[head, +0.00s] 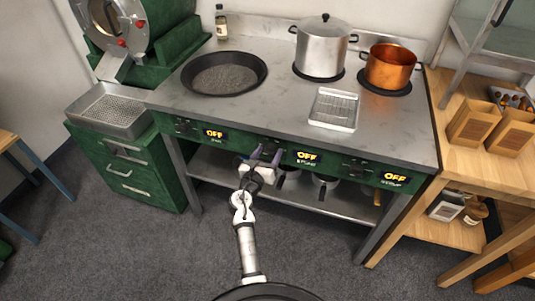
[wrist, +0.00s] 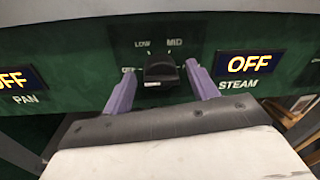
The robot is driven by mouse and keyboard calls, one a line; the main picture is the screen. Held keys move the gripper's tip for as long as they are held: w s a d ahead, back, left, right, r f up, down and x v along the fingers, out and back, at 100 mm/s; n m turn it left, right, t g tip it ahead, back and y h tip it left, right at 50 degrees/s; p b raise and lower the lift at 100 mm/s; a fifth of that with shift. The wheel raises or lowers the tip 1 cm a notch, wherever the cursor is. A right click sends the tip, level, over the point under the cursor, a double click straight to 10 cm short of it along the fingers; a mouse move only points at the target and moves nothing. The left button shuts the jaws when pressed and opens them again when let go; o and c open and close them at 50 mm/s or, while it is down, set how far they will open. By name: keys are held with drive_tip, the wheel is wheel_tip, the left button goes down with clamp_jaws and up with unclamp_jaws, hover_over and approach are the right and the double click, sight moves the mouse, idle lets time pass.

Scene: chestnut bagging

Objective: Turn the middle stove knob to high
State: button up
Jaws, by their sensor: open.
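The middle stove knob (wrist: 160,70) is black and sits on the green front panel, with LOW, MID and a partly covered OFF marked around it. The display to its right (wrist: 249,64) reads OFF above the word STEAM; in the head view the same display (head: 306,157) also reads OFF. My gripper (wrist: 159,80) is open, its two purple fingers on either side of the knob with a small gap showing at each side. In the head view my gripper (head: 266,155) is at the panel and largely hides the knob. The HIGH mark is not visible.
The left display (head: 214,133) and right display (head: 395,178) also read OFF. On the stovetop are a black pan (head: 224,73), a steel pot (head: 323,47), a copper pot (head: 390,67) and a wire-rack tray (head: 334,109). A lower shelf (head: 330,204) lies under the panel.

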drive_tip(key=c, duration=0.9)
drive_tip(key=shift+c, duration=0.2)
